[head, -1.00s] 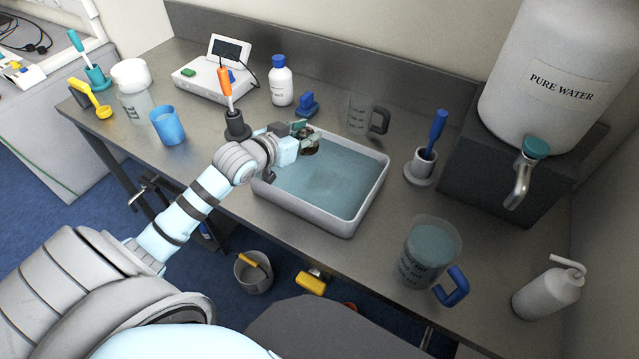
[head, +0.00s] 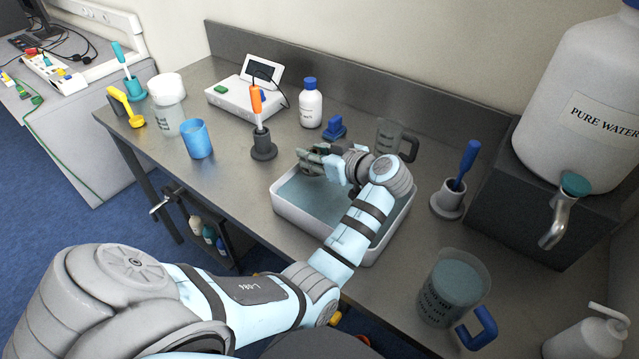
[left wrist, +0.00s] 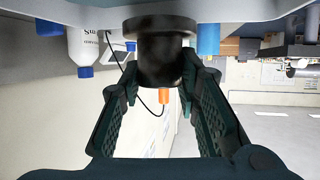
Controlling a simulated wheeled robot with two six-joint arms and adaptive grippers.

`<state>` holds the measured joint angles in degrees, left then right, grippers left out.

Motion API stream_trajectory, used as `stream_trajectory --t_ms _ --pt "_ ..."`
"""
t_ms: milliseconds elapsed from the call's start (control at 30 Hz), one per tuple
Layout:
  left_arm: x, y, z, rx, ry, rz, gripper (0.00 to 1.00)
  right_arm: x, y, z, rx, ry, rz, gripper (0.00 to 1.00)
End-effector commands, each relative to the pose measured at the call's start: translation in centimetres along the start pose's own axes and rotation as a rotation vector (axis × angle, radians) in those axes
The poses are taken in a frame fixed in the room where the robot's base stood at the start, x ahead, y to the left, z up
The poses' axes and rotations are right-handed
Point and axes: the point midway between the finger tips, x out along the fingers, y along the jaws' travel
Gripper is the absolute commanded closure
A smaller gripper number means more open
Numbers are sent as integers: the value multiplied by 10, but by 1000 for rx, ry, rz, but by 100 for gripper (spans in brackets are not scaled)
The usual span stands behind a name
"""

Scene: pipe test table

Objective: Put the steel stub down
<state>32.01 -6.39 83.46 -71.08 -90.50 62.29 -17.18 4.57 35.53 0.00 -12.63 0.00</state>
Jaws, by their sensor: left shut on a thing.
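The steel stub (left wrist: 160,60) is a dark, flanged cylinder between the fingertips of my left gripper (left wrist: 158,72) in the left wrist view. The left gripper (head: 318,160) is shut on it. In the head view the gripper is over the back left part of the grey tray (head: 287,213), which holds bluish water. The stub is mostly hidden by the fingers there, and I cannot tell whether it touches the water. My right gripper is not in view.
A dark stand (head: 263,147) with an orange-handled tool is left of the tray. A blue block (head: 334,129), a white bottle (head: 310,107) and a clear jug (head: 391,141) stand behind. A filled jug (head: 452,288) is front right. Bare table lies left of the tray.

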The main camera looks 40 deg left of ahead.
Motion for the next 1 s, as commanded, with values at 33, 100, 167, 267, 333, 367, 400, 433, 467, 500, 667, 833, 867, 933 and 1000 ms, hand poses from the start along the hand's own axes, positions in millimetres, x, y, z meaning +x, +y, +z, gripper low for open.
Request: stream_trajectory --t_ms 33,100,167,267,333,367,400,433,467,500,667,833,867,933,1000 --pt "6 0 14 5 0 -2 100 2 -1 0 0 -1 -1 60" --pt "12 0 28 3 1 -1 100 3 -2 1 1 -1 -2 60" --pt "15 0 35 2 1 0 100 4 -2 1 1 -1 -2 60" --pt "21 0 50 3 1 0 100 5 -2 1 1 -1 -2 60" --pt "27 0 64 3 1 0 100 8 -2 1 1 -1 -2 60" --pt "30 0 69 3 2 0 100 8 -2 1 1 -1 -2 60" --pt "32 0 74 1 2 0 100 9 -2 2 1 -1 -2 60" --pt "32 0 76 1 2 0 100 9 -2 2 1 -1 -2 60" --pt "33 0 77 1 2 0 100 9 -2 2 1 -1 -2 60" --pt "33 0 77 0 1 0 100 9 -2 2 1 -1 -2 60" --pt "33 0 77 1 0 0 62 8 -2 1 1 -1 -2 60" --pt "32 0 76 0 0 1 50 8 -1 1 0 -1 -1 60" --pt "32 0 76 0 0 1 50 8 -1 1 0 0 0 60" --pt "32 0 76 0 0 1 50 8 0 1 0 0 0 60" --pt "32 0 76 0 0 1 50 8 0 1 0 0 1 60"
